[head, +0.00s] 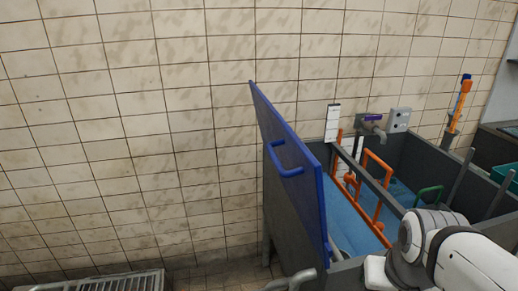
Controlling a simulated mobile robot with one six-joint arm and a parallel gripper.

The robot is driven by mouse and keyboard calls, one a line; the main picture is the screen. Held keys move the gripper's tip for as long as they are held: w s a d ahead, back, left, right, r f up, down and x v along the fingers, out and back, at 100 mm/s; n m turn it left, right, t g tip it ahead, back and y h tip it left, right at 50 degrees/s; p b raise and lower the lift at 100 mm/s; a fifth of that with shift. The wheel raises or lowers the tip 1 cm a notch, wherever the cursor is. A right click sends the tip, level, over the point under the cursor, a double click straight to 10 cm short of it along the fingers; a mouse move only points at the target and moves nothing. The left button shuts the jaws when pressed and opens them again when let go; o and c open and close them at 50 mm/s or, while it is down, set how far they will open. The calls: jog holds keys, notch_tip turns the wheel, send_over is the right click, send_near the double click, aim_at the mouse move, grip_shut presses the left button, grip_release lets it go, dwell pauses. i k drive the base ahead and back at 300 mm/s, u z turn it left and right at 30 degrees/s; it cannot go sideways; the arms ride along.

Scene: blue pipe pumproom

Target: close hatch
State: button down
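The hatch (300,185) is a blue flat panel in the head view. It stands open, near upright and seen at a slant, along the left side of a dark grey tank (336,272). A blue bar handle (286,163) is on its left-facing side. The tank top is uncovered and shows a blue inside (350,236). White and dark links of my arm fill the lower right, over the tank's near side. My gripper is not visible in this frame.
Orange pipe frames (376,182) and a green handle (428,194) are in the tank. A tap (372,128) and grey box (400,119) are behind it. A floor grate (105,282) lies lower left. A grey curved piece (292,280), unclear, is at the bottom edge.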

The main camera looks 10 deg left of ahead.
aim_at(299, 173)
jog(key=u, duration=1.15)
jog(key=k, duration=0.35)
jog(key=z, duration=0.25)
